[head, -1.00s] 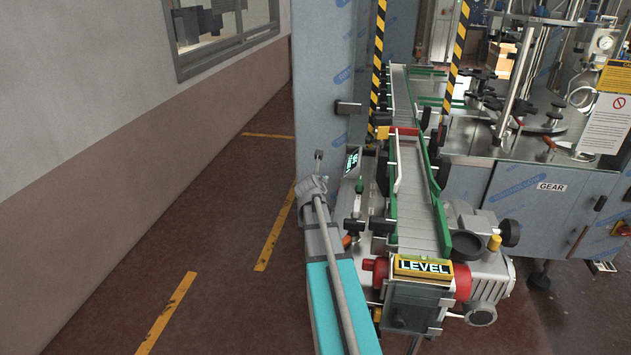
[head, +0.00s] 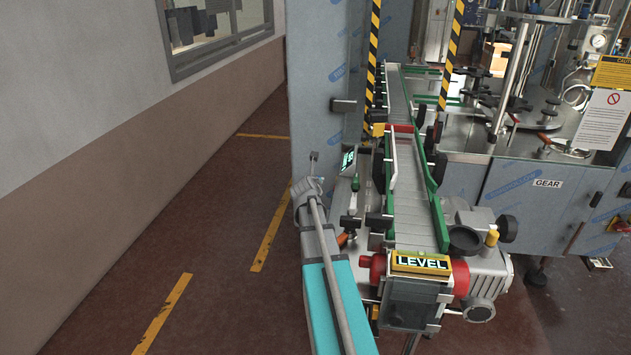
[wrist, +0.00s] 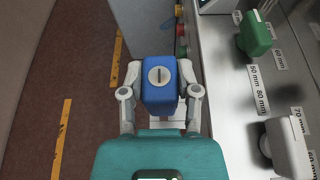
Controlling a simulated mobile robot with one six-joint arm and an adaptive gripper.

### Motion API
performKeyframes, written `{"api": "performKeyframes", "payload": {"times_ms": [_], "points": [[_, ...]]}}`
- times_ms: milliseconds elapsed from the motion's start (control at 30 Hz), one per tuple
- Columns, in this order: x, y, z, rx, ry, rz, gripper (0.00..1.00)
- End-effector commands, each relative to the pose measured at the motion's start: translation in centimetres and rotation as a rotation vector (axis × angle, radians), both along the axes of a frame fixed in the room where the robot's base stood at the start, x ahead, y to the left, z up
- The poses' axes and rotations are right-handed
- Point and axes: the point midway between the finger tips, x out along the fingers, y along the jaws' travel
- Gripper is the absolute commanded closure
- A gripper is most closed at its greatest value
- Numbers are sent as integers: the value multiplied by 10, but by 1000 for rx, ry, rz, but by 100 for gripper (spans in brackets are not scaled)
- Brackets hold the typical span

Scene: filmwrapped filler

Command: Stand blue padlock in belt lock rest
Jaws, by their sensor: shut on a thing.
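The blue padlock (wrist: 160,82) is between the two fingers of my gripper (wrist: 161,72) in the wrist view. Its face with a round silver keyhole disc is turned to the camera; no shackle can be made out. My gripper is shut on it. In the head view my gripper (head: 308,190) is small, left of the near part of the conveyor belt (head: 415,225), beside the machine's control side. A small blue spot of the padlock (head: 321,180) shows there. I cannot make out the belt lock rest for sure in either view.
In the wrist view a steel plate (wrist: 225,90) lies to the right, with a green block (wrist: 255,35), a grey block (wrist: 290,145) and several mm labels. A small screen (head: 347,160) and the LEVEL sign (head: 421,262) are near the arm. Open floor (head: 220,240) lies left.

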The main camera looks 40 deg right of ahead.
Motion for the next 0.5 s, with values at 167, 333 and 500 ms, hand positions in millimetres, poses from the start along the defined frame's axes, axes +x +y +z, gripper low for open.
{"api": "performKeyframes", "payload": {"times_ms": [167, 333, 500], "points": [[1, 1, -10, 0, 0, 1, 100], [1, 1, -17, 0, 0, 1, 100], [1, 1, -24, 0, 0, 1, 100]]}}
